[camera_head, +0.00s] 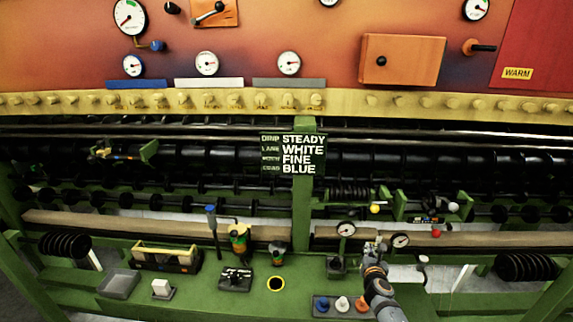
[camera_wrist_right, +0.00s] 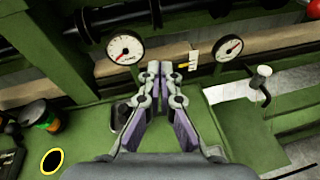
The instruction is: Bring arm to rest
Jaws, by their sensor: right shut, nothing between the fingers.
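My right gripper (camera_head: 372,250) comes in from the lower right in the head view, above the green bench ledge (camera_head: 205,303). In the right wrist view my right gripper (camera_wrist_right: 163,68) is shut with its fingertips together and nothing between them. It points between two round white gauges, the left one (camera_wrist_right: 125,46) and the right one (camera_wrist_right: 229,49), and appears apart from both. My left gripper does not show in either view.
Blue, white and red knobs (camera_head: 342,304) sit near my right arm. A sign (camera_head: 293,154) hangs behind.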

